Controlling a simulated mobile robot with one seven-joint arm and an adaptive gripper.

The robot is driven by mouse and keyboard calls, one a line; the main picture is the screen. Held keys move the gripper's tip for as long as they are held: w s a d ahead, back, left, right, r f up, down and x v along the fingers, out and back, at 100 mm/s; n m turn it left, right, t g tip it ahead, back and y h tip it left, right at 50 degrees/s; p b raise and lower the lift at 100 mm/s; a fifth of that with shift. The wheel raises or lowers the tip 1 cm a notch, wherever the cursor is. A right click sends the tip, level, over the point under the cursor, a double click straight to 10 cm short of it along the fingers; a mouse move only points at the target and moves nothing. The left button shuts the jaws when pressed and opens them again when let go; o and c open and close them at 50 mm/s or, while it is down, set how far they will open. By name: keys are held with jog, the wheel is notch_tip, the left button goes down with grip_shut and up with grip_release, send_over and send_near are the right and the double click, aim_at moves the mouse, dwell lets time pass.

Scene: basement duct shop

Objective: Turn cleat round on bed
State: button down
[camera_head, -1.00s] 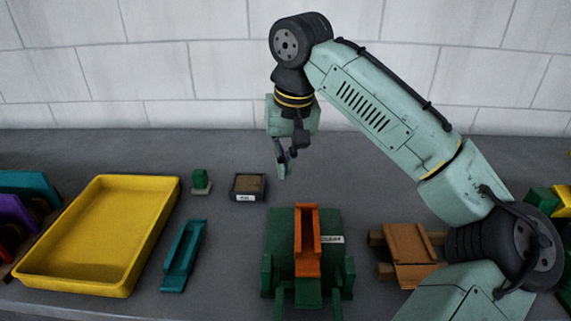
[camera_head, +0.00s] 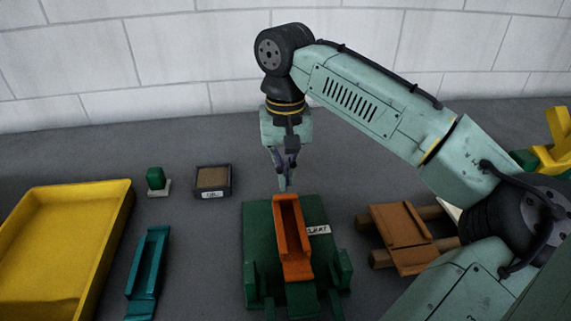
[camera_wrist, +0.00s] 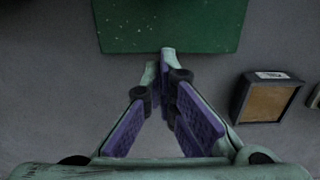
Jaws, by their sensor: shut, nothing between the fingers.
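The orange cleat (camera_head: 293,268), a channel with raised sides, lies lengthwise on the green bed (camera_head: 258,243). Its near end reaches the front part of the bed, and its far end is near the bed's back edge. My gripper (camera_head: 284,187) points down by the bed's back edge, close to the cleat's far end. Its fingers are closed together and empty. In the wrist view, the fingertips (camera_wrist: 166,58) meet just short of the green bed (camera_wrist: 170,25); the cleat does not show there.
A white label (camera_head: 318,230) is on the bed. Left are a teal channel (camera_head: 147,268), yellow tray (camera_head: 62,245), green block (camera_head: 155,179) and small dark box (camera_head: 212,181). Right, a brown plate (camera_head: 402,236) rests on wooden bars. Grey bench behind the bed is clear.

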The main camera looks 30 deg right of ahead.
aim_at(290, 195)
jog(key=shift+s+a+b, duration=0.3)
jog(key=shift+s+a, duration=0.15)
jog(key=shift+s, duration=0.45)
jog(key=shift+s+a+b, duration=0.25)
jog(key=shift+s+a, duration=0.2)
jog(key=shift+s, duration=0.4)
jog(key=shift+r, duration=0.1)
jog(key=shift+s+a, duration=0.45)
jog(key=shift+s, duration=0.4)
jog(key=shift+p, duration=0.3)
jog(key=shift+w+d+r+p, duration=0.1)
jog(key=shift+w+d+p, duration=0.1)
jog(key=shift+w+p, duration=0.2)
jog(key=w, duration=0.1)
jog(key=w+d+p, duration=0.1)
jog(key=w, duration=0.1)
jog(key=shift+d+r, duration=0.1)
jog(key=shift+d, duration=0.05)
notch_tip(290, 195, up, 10)
jog(key=b, duration=0.1)
jog(key=shift+f, duration=0.2)
jog(key=shift+d, duration=0.1)
